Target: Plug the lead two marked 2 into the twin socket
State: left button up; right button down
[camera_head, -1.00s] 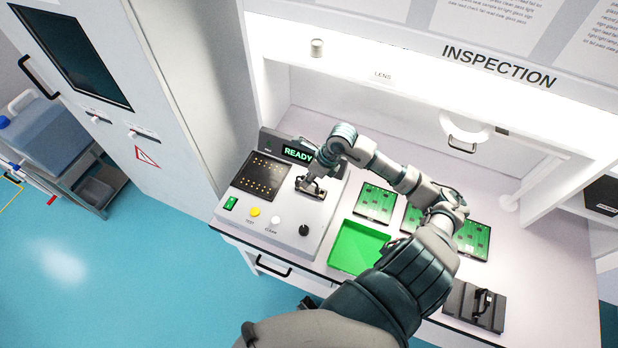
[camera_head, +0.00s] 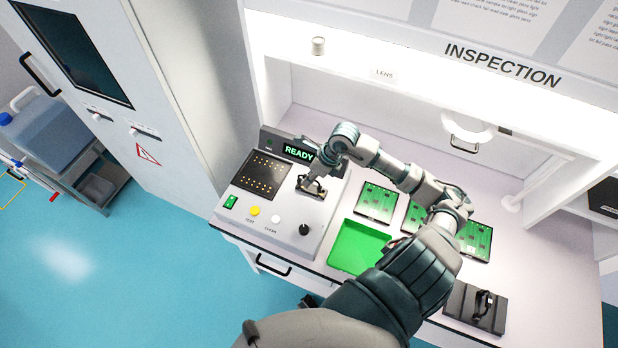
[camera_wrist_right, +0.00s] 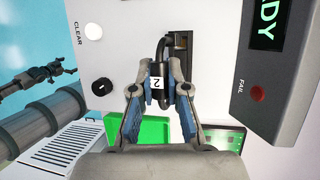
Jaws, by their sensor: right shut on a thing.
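My right gripper (camera_wrist_right: 158,112) is shut on lead two (camera_wrist_right: 157,70), a dark plug with a white label marked 2. In the right wrist view the plug lies between the two fingers, and its black cable loops up over the tester panel. A dark rectangular opening, likely the twin socket (camera_wrist_right: 181,45), shows beside the plug; the plug and cable partly hide it. I cannot tell whether the plug is seated. In the head view the right gripper (camera_head: 313,187) is at the tester's top face, below the READY display. My left gripper is not seen in the head view.
The tester (camera_head: 275,222) has yellow and white buttons, a black knob and a green switch. A green tray (camera_head: 357,247) stands right of it, with green circuit boards (camera_head: 376,202) behind. A black lidded block (camera_head: 474,308) sits at the bench's front right.

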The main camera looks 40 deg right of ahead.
jog(key=shift+d+f, duration=0.1)
jog(key=shift+d, duration=0.3)
jog(key=shift+a+f+b, duration=0.25)
jog(key=shift+a+b, duration=0.05)
jog(key=shift+b, duration=0.05)
jog(key=shift+d+f+b, duration=0.1)
jog(key=shift+f+b, duration=0.35)
jog(key=shift+f, duration=0.1)
dwell(0.4)
jog(key=c, duration=0.6)
grip_release()
jog(key=shift+r, duration=0.1)
jog(key=shift+r+p, duration=2.05)
jog(key=shift+r, duration=1.4)
